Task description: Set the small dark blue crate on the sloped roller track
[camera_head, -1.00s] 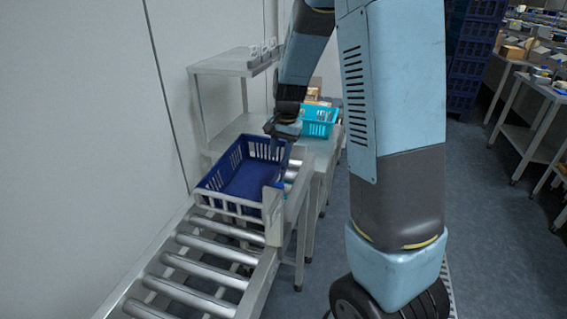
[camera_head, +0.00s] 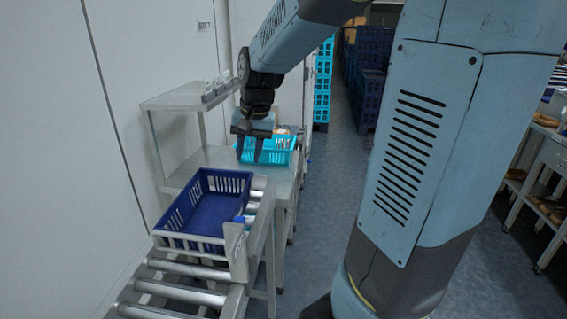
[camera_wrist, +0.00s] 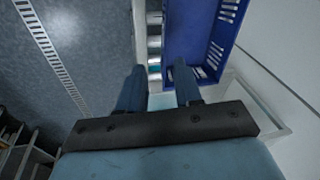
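The small dark blue crate (camera_head: 228,183) sits on the sloped roller track (camera_head: 172,290), behind the pale slotted rail across it. The crate looks empty and upright. The rail hides its near lower side, so full contact with the rollers cannot be told. My gripper (camera_head: 249,158) is above and beyond the crate's far right part, pointing down, apart from it. In the wrist view the gripper (camera_wrist: 160,88) has its two fingers spread with nothing between them. The crate (camera_wrist: 190,40) shows past the fingertips there, at the upper middle and right.
A teal crate (camera_head: 279,156) with things in it stands on the grey table (camera_head: 222,158) behind the track, close to my gripper. A raised shelf (camera_head: 180,98) is at the left by the wall. Open floor (camera_head: 325,200) lies right of the track.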

